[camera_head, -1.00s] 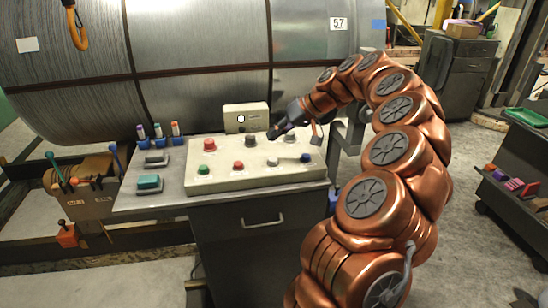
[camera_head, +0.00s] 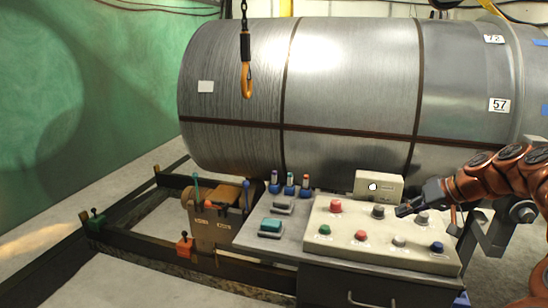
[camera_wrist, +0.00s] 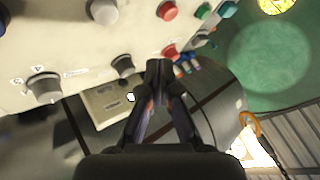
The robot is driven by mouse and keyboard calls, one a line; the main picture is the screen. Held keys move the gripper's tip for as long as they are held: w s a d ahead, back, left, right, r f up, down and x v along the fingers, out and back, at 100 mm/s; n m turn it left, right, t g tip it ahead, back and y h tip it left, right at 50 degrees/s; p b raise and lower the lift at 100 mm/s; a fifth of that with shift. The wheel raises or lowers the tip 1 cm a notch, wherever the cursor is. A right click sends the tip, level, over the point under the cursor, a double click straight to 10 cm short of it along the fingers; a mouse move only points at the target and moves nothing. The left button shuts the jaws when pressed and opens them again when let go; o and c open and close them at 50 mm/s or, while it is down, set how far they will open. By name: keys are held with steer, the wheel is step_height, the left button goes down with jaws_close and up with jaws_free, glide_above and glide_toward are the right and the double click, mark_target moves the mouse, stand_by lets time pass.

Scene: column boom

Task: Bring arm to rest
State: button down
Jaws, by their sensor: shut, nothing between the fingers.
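My copper-coloured arm comes in from the right edge in the head view. My gripper (camera_head: 403,211) is shut and empty, its dark fingers over the back row of a cream control panel (camera_head: 340,255), between two grey knobs (camera_head: 378,211) (camera_head: 422,217). I cannot tell whether the fingertips touch the panel. In the wrist view, the closed fingertips of my gripper (camera_wrist: 158,70) show in the middle, with the panel (camera_wrist: 70,50) at upper left. Most of my arm is outside the head view.
The panel sits on a grey cabinet (camera_head: 330,280). A cream box with a round white button (camera_head: 378,186) stands behind it. A large metal coil (camera_head: 350,80) lies behind. A hook (camera_head: 246,75) hangs in front of the coil. Floor at the left front (camera_head: 150,285) is clear.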

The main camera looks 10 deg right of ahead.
steer(key=s+a+r+n+g+p, duration=0.1)
steer(key=s+a+r, duration=0.1)
steer(key=a, duration=0.4)
steer(key=s+a+r+n+g+p, duration=0.1)
steer(key=s+a+r, duration=0.1)
steer(key=a, duration=0.4)
steer(key=s+a+n+g+h+p, duration=0.1)
steer(key=s+a+g+p, duration=0.15)
steer(key=s+a, duration=0.85)
steer(key=s+f+m+g+h+p, duration=0.1)
steer(key=s+f+g+h, duration=0.1)
steer(key=s, duration=0.9)
steer(key=s+f+m+g+h+p, duration=0.1)
steer(key=s+f+h, duration=0.2)
steer(key=s, duration=0.8)
steer(key=shift+s+f+m+g+p, duration=0.3)
steer(key=shift+f+m+g, duration=0.1)
steer(key=shift+f, duration=0.35)
